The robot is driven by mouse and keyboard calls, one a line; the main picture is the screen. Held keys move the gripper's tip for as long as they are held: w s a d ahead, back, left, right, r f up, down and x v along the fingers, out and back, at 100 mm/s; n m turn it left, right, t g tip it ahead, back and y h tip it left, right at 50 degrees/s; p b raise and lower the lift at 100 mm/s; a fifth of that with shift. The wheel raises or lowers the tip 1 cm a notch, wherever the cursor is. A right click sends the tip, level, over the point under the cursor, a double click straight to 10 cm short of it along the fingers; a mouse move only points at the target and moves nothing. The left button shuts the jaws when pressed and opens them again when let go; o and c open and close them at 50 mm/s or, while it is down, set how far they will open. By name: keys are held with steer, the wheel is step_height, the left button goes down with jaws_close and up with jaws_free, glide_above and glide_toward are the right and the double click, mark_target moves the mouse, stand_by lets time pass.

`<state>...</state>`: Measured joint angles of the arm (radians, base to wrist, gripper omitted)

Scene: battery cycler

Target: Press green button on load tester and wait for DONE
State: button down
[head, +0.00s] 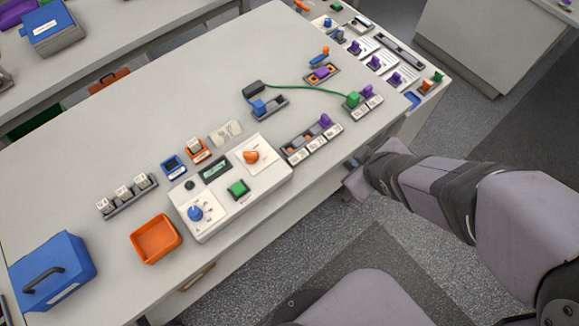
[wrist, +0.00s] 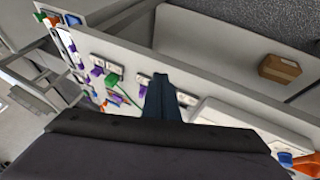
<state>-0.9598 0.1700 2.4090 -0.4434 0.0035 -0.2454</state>
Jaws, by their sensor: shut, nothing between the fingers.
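The load tester (head: 222,194) is a white box on the table near its front edge. Its green button (head: 238,188) sits on the top face, with a blue knob (head: 195,213) to the left and an orange knob (head: 251,156) behind it. A dark display (head: 215,169) is on its top; its text is too small to read. My gripper (head: 352,163) is at the table's front edge, right of the tester and apart from it. In the wrist view my gripper (wrist: 161,78) shows as dark fingers held together, empty; the button does not show clearly there.
An orange tray (head: 136,250) and a blue case (head: 40,295) stand left of the tester. A rack of labelled cells (head: 311,148) lies between tester and gripper. A green cable (head: 310,89) runs behind it. Bare table lies at the back left.

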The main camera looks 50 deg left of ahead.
steer(key=s+a+r+n+g+y+p, duration=0.1)
steer(key=s+a+r+n+p, duration=0.15)
steer(key=s+a, duration=0.3)
steer(key=s+a+r+n+g+y+p, duration=0.1)
steer(key=s+a+r+n+y, duration=0.1)
steer(key=s+a+n, duration=0.3)
step_height(320, 180, up, 2)
steer(key=n+g+p, duration=0.2)
steer(key=n+g, duration=0.1)
steer(key=g, duration=0.1)
glide_above(242, 191)
steer(key=shift+r+y, duration=0.15)
steer(key=shift+y, duration=0.25)
step_height(242, 191, down, 9)
steer(key=b, duration=0.8)
steer(key=shift+b, duration=0.35)
stand_by(0.4)
steer(key=shift+f+b, duration=0.35)
